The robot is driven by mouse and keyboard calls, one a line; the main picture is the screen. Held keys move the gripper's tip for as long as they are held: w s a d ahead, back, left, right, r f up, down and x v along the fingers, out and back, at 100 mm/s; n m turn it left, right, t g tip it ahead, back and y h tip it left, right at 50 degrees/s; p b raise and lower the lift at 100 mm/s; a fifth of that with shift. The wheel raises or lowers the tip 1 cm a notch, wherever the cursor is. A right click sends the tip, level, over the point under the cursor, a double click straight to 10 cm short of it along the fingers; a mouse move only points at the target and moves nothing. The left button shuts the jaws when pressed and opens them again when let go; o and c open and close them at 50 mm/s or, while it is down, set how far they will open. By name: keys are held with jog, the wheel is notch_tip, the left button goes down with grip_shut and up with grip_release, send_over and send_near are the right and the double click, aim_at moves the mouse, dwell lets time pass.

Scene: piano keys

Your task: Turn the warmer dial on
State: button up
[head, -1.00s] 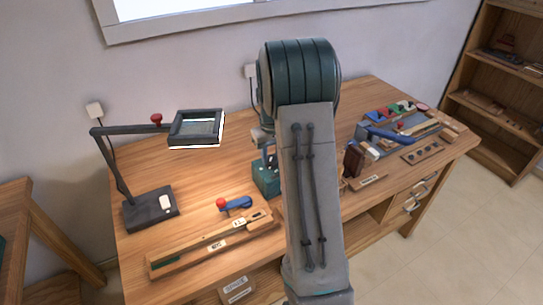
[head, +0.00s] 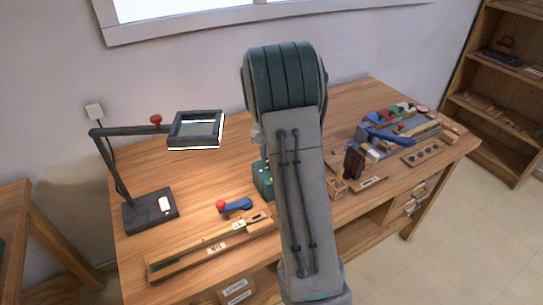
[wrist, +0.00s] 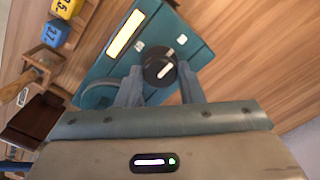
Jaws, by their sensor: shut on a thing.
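The warmer is a teal box (wrist: 100,72) on the wooden bench, large in the wrist view. It also shows partly in the head view (head: 263,181), beside my arm. Its black round dial (wrist: 158,64) carries a white pointer mark that slants up to the right. A lit yellowish panel (wrist: 126,34) and small white labels are on the same face. My gripper (wrist: 160,80) has one finger on each side of the dial and is shut on it. In the head view my arm hides the gripper and the dial.
A desk lamp with a black base (head: 150,211) stands at the left. A blue lever with a red knob (head: 234,206) and a long wooden rail (head: 210,247) lie left of my arm. Yellow and blue blocks (wrist: 60,20) sit beside the warmer. Tools crowd the bench's right side.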

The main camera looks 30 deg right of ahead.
dwell(0.3)
jog(key=o, duration=1)
notch_tip(320, 180, up, 14)
jog(key=shift+f, duration=0.1)
dwell(0.3)
